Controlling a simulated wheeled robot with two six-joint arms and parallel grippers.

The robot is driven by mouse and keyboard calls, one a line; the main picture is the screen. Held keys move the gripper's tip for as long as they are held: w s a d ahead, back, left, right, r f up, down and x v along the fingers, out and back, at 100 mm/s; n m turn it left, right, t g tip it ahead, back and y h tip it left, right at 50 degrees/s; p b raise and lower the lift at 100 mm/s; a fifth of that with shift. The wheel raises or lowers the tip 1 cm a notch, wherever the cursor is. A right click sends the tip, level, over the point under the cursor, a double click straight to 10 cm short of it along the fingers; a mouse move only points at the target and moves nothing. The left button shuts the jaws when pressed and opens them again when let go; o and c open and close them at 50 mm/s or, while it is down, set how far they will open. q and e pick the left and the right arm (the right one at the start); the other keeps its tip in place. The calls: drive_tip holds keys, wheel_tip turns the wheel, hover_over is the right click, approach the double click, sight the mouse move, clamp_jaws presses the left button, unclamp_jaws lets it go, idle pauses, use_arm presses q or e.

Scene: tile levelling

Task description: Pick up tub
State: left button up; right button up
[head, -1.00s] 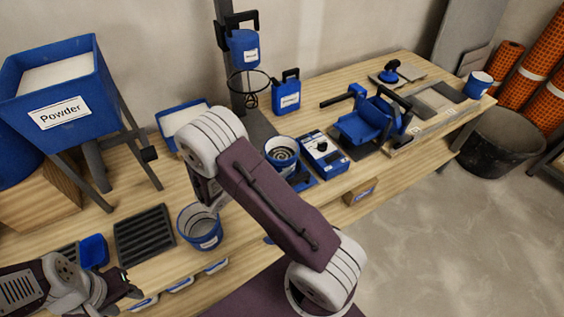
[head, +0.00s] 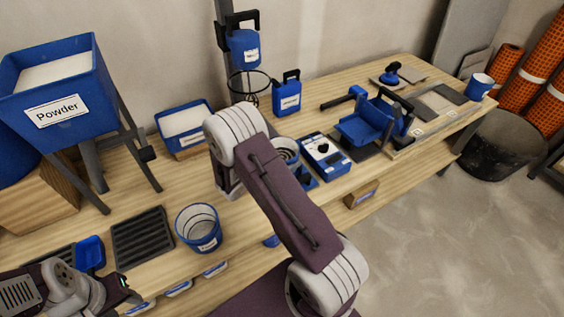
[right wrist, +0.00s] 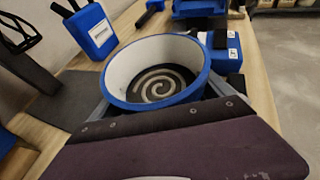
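A blue tub (head: 288,147) with a pale inside and a grey spiral on its dark bottom stands upright on the bench, partly hidden by my right arm in the head view. It fills the middle of the right wrist view (right wrist: 160,77). My right gripper (right wrist: 158,93) is open, with a grey finger showing on either side of this tub's near part; I cannot tell whether they touch it. In the head view its fingers are hidden behind my arm. My left gripper (head: 128,288) is at the lower left, apart from the tubs; its opening is unclear.
A labelled blue tub (head: 199,230) stands left of my right arm, beside a dark ribbed tray (head: 143,238). A blue control box (head: 325,155) is close right of the spiral tub.

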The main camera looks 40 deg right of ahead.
sight(290, 144)
drive_tip(key=c, duration=0.6)
drive_tip(key=shift+r, duration=0.55)
drive_tip(key=shift+c, duration=0.2)
wheel_tip(290, 144, up, 3)
drive_tip(key=shift+r+p, duration=0.15)
drive_tip(key=shift+p, duration=0.65)
drive_tip(key=s+a+r+p, duration=0.2)
drive_tip(key=s+r, duration=0.4)
drive_tip(key=s, duration=0.5)
drive_tip(key=shift+s+a+r+p, duration=0.15)
drive_tip(key=shift+a+r+p, duration=0.2)
drive_tip(key=shift+p, duration=0.45)
